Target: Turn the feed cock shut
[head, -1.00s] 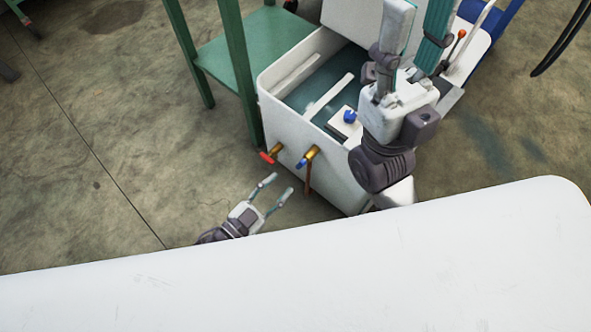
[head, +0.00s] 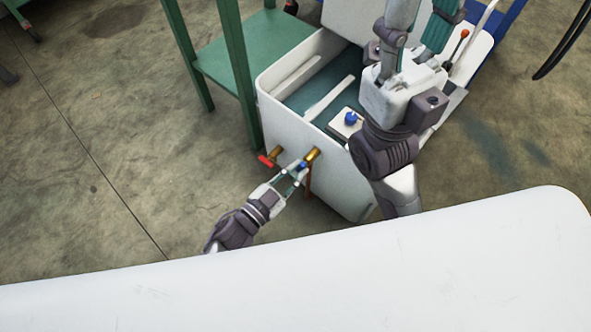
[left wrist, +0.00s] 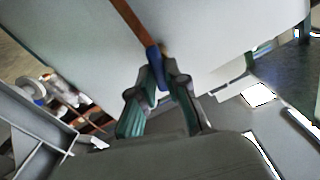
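A white box unit has two brass cocks on its near wall. The left cock (head: 268,159) has a red handle. The right cock (head: 312,154) has a blue handle, and a copper-coloured pipe runs down from it. My left gripper (head: 293,171) is at the blue-handled cock, with its fingers on either side of the handle. In the left wrist view the blue handle (left wrist: 154,70) lies between the fingertips; I cannot tell whether they press on it. My right gripper (head: 418,18) is raised over the box's right side, fingers apart, tips near the top edge.
The open white box (head: 305,175) holds pale bars and a block with a blue knob (head: 351,118). A green stand (head: 230,65) is behind it to the left. A white surface (head: 300,285) fills the foreground.

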